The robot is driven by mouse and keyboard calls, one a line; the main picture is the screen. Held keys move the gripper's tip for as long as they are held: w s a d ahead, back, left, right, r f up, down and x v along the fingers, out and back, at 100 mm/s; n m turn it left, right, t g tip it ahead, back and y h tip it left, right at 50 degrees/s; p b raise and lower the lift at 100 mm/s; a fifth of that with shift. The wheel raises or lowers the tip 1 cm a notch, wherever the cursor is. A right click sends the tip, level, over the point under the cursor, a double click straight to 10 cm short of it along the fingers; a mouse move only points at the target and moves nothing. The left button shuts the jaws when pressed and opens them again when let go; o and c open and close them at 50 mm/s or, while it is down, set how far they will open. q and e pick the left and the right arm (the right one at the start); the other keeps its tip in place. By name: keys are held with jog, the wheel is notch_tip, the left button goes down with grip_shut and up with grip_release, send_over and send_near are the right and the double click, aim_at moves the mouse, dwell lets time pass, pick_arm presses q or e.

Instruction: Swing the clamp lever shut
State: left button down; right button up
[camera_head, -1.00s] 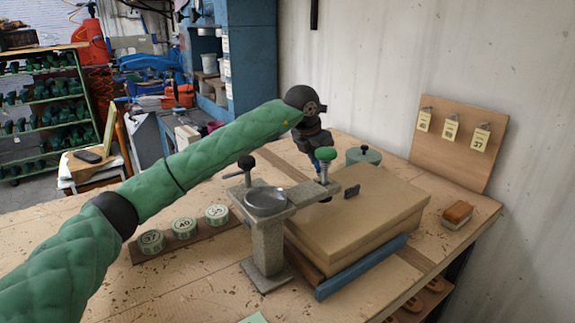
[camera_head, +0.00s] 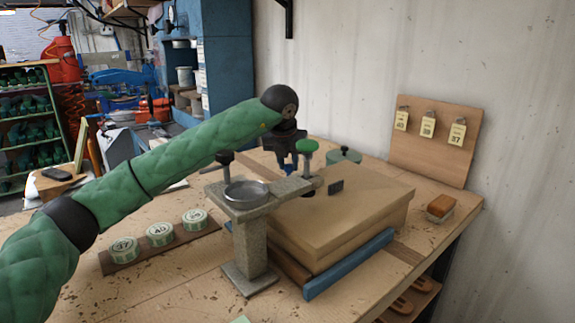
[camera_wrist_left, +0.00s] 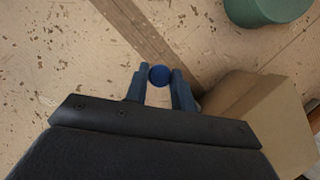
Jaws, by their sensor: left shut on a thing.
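The clamp is a grey stone-like stand (camera_head: 251,252) with a flat arm, a metal dish (camera_head: 246,193) on top, a black knob (camera_head: 225,158) at its left end and a green knob (camera_head: 307,146) at its right end. My left gripper (camera_head: 290,163) points down just behind the green knob, its fingers partly hidden. In the left wrist view my left gripper (camera_wrist_left: 159,80) is shut on a round blue knob (camera_wrist_left: 159,75). The rest of the lever under that knob is hidden. My right gripper is in neither view.
A tan box (camera_head: 350,205) with a blue strip (camera_head: 348,265) stands right of the clamp. A rack of round tins (camera_head: 160,235) lies left. A green round container (camera_head: 344,158) stands behind, a brush (camera_head: 440,207) at right.

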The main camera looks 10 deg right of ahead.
pick_arm(q)
jog(key=c, duration=1.2)
grip_release()
jog(key=shift+a, duration=0.1)
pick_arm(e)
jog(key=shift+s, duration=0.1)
pick_arm(q)
jog(key=shift+b+v, duration=0.45)
jog(key=shift+v, duration=3.5)
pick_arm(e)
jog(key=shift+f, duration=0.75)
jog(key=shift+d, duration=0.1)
